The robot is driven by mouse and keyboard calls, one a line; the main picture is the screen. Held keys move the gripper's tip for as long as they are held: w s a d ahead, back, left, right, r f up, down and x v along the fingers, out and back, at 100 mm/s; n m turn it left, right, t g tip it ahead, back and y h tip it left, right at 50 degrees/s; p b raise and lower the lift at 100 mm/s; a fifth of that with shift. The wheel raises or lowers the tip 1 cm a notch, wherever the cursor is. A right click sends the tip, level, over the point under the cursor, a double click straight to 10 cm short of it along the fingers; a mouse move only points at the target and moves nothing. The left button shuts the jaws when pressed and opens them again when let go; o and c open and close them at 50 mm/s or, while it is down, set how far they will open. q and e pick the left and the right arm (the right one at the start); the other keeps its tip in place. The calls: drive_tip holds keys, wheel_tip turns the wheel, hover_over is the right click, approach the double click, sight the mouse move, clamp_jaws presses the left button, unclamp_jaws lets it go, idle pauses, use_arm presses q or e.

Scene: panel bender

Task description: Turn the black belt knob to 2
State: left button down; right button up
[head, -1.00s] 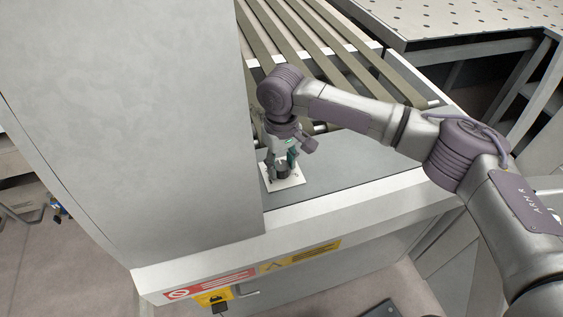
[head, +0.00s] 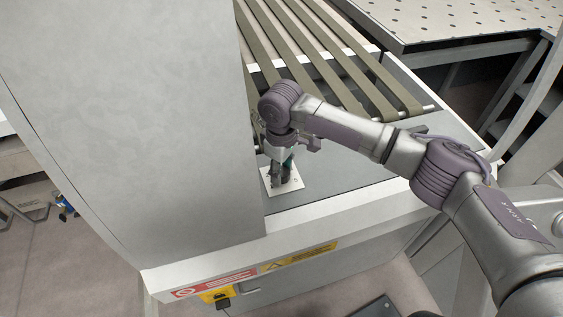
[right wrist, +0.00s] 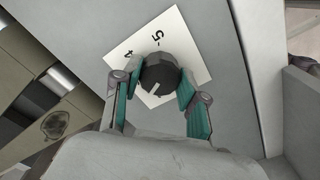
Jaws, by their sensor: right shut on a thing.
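The black belt knob (right wrist: 162,70) is round and stands on a white square card in the right wrist view. A white pointer line on it points toward the lower left of that view. The printed numbers 4 and 5 show on the card; the 2 is not readable. My right gripper (right wrist: 159,82) is shut on the knob, with one finger on either side. In the head view, my right gripper (head: 283,172) reaches down onto the white card (head: 294,187), and its fingers mostly hide the knob. My left gripper is not in view.
A tall grey cabinet (head: 140,120) stands close left of the card. Several olive belts (head: 335,80) lie behind the grey ledge (head: 345,182). A perforated table (head: 465,22) is at the back right. Red and yellow warning labels (head: 215,284) mark the front face.

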drive_tip(key=n+p, duration=0.1)
drive_tip(key=n, duration=0.2)
drive_tip(key=shift+r+n+p, duration=0.15)
drive_tip(key=shift+n+p, duration=0.15)
drive_tip(key=shift+p, duration=0.05)
drive_tip(key=shift+n+p, duration=0.5)
drive_tip(key=shift+n, duration=1)
drive_tip(key=o, duration=1.1)
drive_tip(key=shift+o, duration=0.2)
wheel_tip(320, 180, up, 12)
